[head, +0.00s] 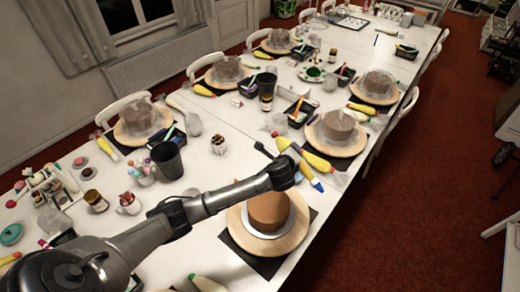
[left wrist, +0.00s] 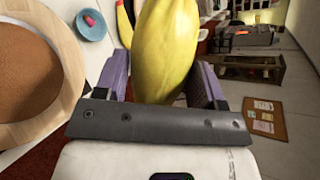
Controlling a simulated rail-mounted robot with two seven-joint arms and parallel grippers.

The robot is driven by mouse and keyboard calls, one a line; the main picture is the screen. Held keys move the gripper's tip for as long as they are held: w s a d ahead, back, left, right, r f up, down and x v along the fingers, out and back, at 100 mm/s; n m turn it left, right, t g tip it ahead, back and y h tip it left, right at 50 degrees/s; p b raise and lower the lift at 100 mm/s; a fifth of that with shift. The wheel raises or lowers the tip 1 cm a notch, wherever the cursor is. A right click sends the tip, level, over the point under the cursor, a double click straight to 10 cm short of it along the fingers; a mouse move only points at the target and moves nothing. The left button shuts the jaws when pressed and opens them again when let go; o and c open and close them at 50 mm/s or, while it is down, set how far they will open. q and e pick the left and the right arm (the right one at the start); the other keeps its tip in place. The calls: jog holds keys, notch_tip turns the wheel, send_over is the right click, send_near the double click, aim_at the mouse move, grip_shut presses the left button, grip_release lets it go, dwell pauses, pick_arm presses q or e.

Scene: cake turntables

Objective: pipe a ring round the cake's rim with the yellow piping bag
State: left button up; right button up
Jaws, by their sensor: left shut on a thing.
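The chocolate-brown cake (head: 268,210) stands on a pale board on the round wooden turntable (head: 298,236), near the front of the table. Its top shows no piping in the head view. In the left wrist view the brown cake (left wrist: 30,72) and the turntable's wooden rim (left wrist: 73,82) are at the left. My left gripper (left wrist: 165,90) has purple fingers on both sides of the yellow piping bag (left wrist: 166,45) and is shut on it. The bag's tip is out of sight. In the head view my left arm passes just behind the cake. My right gripper is in neither view.
A yellow bag (head: 317,162) and a blue-ended tool (head: 312,180) show just beyond my left arm. A second cake under clear wrap (head: 338,123) stands behind on its own turntable. A dark cup (head: 167,160) stands left of the arm. A black mat (head: 240,258) lies under the turntable.

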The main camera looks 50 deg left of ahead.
pick_arm(q)
jog(key=a+f+m+y+b, duration=0.3)
jog(key=a+f+m+b, duration=0.1)
jog(key=a+f, duration=0.9)
jog(key=shift+w+a+m+b, duration=0.25)
jog(key=shift+a+m+b, duration=0.2)
jog(key=shift+a, duration=1.1)
jog(key=shift+o, duration=0.3)
jog(key=c, duration=0.5)
jog(key=shift+o, duration=0.2)
